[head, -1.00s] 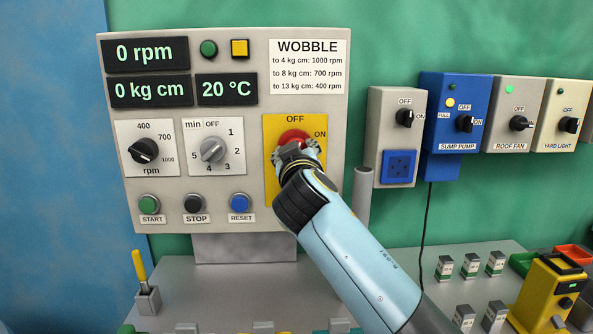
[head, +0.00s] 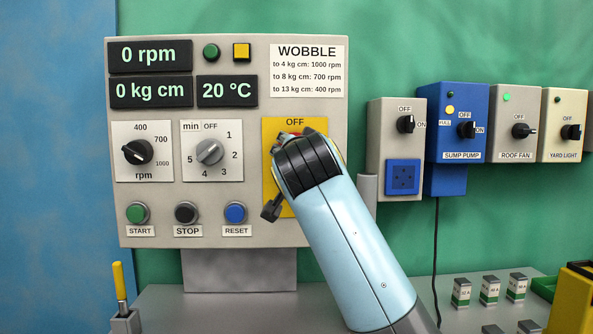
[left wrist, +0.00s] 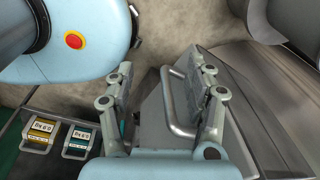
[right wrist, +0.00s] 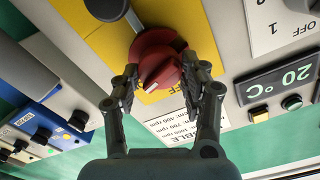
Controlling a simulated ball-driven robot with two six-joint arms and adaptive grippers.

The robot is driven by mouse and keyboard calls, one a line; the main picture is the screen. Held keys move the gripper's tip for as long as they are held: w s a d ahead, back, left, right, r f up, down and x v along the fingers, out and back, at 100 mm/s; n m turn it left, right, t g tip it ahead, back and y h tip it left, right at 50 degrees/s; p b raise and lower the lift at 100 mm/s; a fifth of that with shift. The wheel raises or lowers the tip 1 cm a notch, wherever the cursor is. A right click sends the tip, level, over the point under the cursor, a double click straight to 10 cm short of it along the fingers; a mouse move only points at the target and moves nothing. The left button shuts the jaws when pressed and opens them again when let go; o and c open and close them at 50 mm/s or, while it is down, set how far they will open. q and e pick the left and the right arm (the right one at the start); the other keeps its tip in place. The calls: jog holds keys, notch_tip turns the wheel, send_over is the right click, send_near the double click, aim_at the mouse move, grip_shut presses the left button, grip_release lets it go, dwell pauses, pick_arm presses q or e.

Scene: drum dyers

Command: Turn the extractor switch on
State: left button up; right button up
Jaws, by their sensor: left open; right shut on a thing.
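A red rotary switch (head: 290,133) sits on a yellow plate (head: 267,160) marked OFF on the grey control panel. My right gripper (right wrist: 160,70) is shut on this red switch (right wrist: 158,60), with one finger at each side of it. A white mark shows on the switch face in the right wrist view. In the head view my right wrist hides most of the switch and the ON label. My left gripper (left wrist: 160,65) is open, with a bent metal handle (left wrist: 178,105) showing between its fingers; I cannot tell whether they touch. No label reading "extractor" is legible.
The panel has an rpm knob (head: 138,152), a minute timer knob (head: 209,151) and START, STOP and RESET buttons. A grey switch box (head: 396,150), a SUMP PUMP box (head: 457,122), ROOF FAN and YARD LIGHT boxes line the wall at right. A yellow-handled tool (head: 119,283) stands lower left.

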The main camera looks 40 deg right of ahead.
jog(key=shift+f+m+b, duration=0.2)
jog(key=shift+m+b, duration=1.05)
jog(key=shift+m, duration=0.45)
jog(key=o, duration=1.2)
jog(key=shift+r, duration=0.1)
jog(key=shift+r, duration=0.15)
notch_tip(320, 180, up, 10)
jog(key=shift+f, duration=0.15)
